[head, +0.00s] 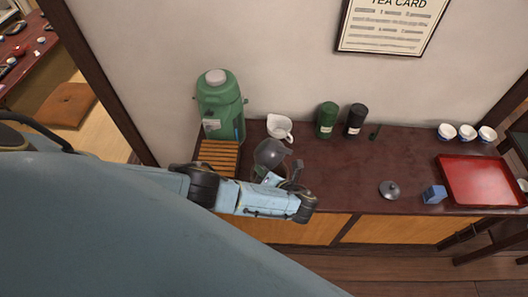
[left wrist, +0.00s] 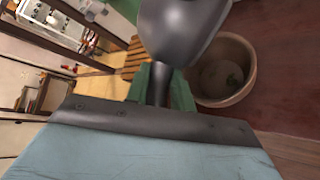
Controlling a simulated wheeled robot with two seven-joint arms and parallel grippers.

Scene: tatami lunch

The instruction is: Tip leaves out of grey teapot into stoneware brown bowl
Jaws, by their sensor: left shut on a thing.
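The grey teapot (head: 270,152) is held up by my left gripper (head: 273,178) over the dark red counter. In the left wrist view, the green fingers of the gripper (left wrist: 161,88) are shut on the handle of the teapot (left wrist: 186,25), whose body looks tilted. The stoneware brown bowl (left wrist: 251,72) stands beside and below the teapot. In the head view my arm and gripper mostly hide the bowl. The teapot's opening and inside are not visible. My right gripper is not in view.
A green flask (head: 220,105), slatted wooden tray (head: 219,154) and white pitcher (head: 280,126) stand close by. Green (head: 326,120) and black (head: 355,119) canisters stand behind. A grey lid (head: 389,190), blue block (head: 434,194) and red tray (head: 480,178) are at right.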

